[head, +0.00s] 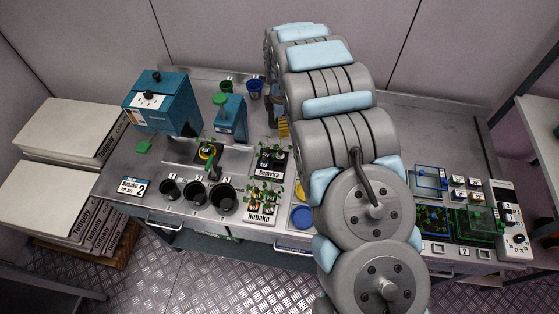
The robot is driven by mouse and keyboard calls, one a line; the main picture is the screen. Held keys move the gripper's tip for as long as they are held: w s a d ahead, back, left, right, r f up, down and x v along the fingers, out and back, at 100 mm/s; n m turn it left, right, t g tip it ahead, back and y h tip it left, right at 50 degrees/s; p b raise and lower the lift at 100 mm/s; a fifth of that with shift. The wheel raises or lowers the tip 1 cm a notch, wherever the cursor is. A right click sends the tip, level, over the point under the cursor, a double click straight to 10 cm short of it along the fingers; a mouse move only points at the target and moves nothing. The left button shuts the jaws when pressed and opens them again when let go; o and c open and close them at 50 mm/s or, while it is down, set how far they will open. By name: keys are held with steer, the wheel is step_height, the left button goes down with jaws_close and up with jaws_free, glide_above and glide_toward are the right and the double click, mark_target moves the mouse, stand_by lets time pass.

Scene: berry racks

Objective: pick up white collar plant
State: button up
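Seedlings stand in a black tray labelled Benvira (270,160) and in one labelled Nobaku (263,199), both left of my arm on the metal bench. More green plants (437,220) are in trays at the right of the bench. Collar colours are too small to tell, so I cannot single out a white collar plant. The arm's end seems to reach down behind my large arm links, where a dark part, likely my gripper (276,112), shows. Its fingers are mostly hidden.
The metal bench (235,230) also holds a teal box (160,102), a smaller teal container (230,116), several black pots (195,194) and a white control panel (513,222). Stacked bags (62,195) stand at the left. My arm covers the bench's middle.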

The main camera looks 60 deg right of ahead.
mark_target(280, 150)
steer(key=shift+w+a+f+p, duration=0.1)
steer(key=shift+f+p, duration=0.05)
steer(key=shift+f, duration=3.4)
steer(key=shift+w+f+p, duration=0.1)
steer(key=shift+f+p, duration=0.05)
steer(key=shift+f, duration=3.35)
jaws_close()
